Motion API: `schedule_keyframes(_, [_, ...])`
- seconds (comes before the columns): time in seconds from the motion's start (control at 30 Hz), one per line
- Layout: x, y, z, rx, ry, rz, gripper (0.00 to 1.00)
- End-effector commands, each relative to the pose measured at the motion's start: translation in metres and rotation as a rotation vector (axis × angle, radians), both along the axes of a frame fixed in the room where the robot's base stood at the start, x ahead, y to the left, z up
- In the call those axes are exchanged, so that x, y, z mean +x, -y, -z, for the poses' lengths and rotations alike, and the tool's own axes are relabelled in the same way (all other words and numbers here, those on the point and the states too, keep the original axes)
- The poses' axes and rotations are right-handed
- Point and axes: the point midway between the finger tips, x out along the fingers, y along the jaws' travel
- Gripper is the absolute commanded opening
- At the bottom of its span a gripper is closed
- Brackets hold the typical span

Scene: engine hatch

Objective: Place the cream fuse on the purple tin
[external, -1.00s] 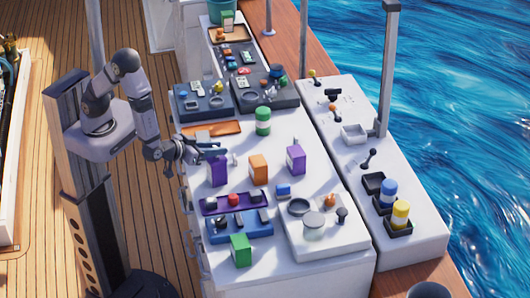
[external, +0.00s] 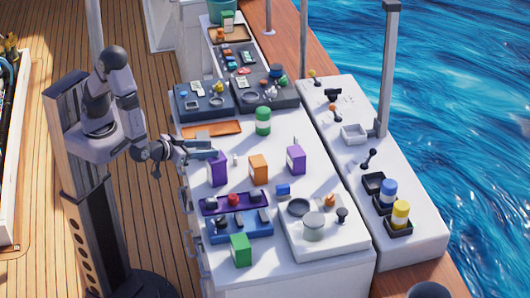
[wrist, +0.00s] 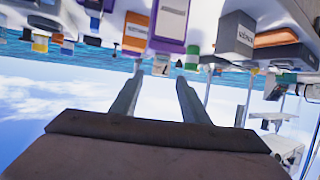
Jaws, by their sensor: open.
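Two purple box-shaped tins with pale labels stand on the white counter in the external view: one (external: 217,171) below my gripper's tips, the other (external: 296,160) farther right. A purple tin (wrist: 169,22) also shows in the wrist view, which looks upside down; I cannot tell which one. A small pale upright piece (external: 235,160), perhaps the cream fuse, stands just right of the near purple tin. A small pale piece (wrist: 161,66) shows beyond the fingertips in the wrist view. My gripper (external: 214,149) is open, pointing right above the near purple tin, with nothing visible between its fingers (wrist: 157,82).
An orange box (external: 258,169) stands between the purple tins. A green cylinder (external: 263,121) and an orange tray (external: 212,129) lie behind. In front are a purple tray (external: 236,211), a blue tray (external: 240,232), a green box (external: 240,250) and a blue block (external: 283,190).

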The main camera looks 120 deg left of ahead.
Motion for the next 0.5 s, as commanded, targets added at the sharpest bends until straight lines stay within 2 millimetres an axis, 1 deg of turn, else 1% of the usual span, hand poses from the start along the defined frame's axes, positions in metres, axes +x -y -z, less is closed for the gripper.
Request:
schedule_keyframes(0.03, [-0.003,0.01,-0.003,-0.001,0.002,0.006,0.41])
schedule_keyframes(0.2, [-0.013,0.033,-0.014,-0.001,0.003,0.005,0.41])
schedule_keyframes(0.3, [-0.017,0.045,-0.019,-0.002,0.002,0.006,0.41])
schedule_keyframes(0.5, [-0.024,0.058,-0.026,-0.001,0.0,0.002,0.41])
